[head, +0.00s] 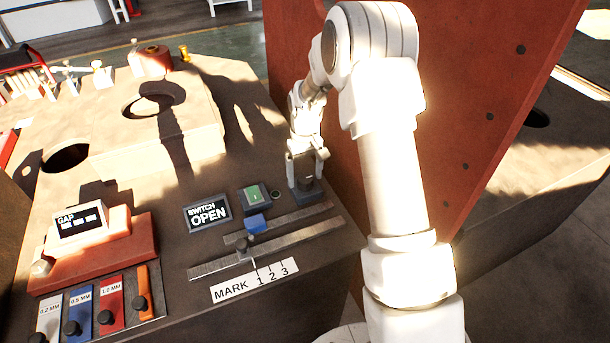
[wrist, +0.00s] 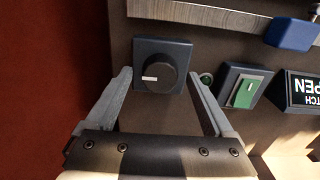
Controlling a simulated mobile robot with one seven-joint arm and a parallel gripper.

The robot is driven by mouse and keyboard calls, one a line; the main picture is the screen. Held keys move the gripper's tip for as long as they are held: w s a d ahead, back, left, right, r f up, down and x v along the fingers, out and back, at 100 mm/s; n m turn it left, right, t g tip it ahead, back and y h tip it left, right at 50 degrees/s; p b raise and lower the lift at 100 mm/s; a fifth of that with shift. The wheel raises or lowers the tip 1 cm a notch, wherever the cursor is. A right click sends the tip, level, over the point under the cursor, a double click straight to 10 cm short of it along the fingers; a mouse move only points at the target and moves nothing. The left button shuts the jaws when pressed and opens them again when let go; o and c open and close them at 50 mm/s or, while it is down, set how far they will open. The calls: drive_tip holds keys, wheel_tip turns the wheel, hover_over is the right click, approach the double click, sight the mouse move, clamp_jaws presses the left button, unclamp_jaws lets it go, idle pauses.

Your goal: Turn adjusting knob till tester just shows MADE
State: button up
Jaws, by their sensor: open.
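The adjusting knob (wrist: 156,74) is a dark round dial with a white pointer mark, on a square dark blue plate (wrist: 181,49). In the wrist view the pointer faces left. My gripper (wrist: 162,85) is open, its two fingers on either side of the knob, not visibly touching it. In the head view my gripper (head: 306,158) is above the knob's plate (head: 309,193) and partly hides the knob. The switch tester (head: 207,213) is a dark display reading OPEN. It shows upside down and cut off at the right of the wrist view (wrist: 304,91).
Left of the knob is a green rocker switch (head: 253,193). In front lie metal rails with a blue block (head: 255,223) and a MARK 1 2 3 label (head: 255,281). A GAP display (head: 81,220) and coloured gauge strips (head: 110,304) are at left. A red panel (head: 450,90) stands close behind.

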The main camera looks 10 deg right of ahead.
sight(305, 178)
wheel_tip(305, 178, up, 17)
drive_tip(key=p, duration=0.2)
idle(0.5)
drive_tip(key=s+r+m+t+p, duration=0.1)
drive_tip(key=s+r+t+p, duration=0.2)
drive_tip(key=s+r, duration=1.1)
drive_tip(key=s+r+m+t+p, duration=0.1)
drive_tip(key=s+r+t+p, duration=0.1)
drive_tip(key=s, duration=1.4)
wheel_tip(305, 178, up, 2)
drive_tip(key=shift+s+r+t+p, duration=0.2)
drive_tip(key=shift+t+p, duration=0.1)
drive_tip(key=shift+p, duration=0.2)
drive_tip(key=shift+d, duration=0.1)
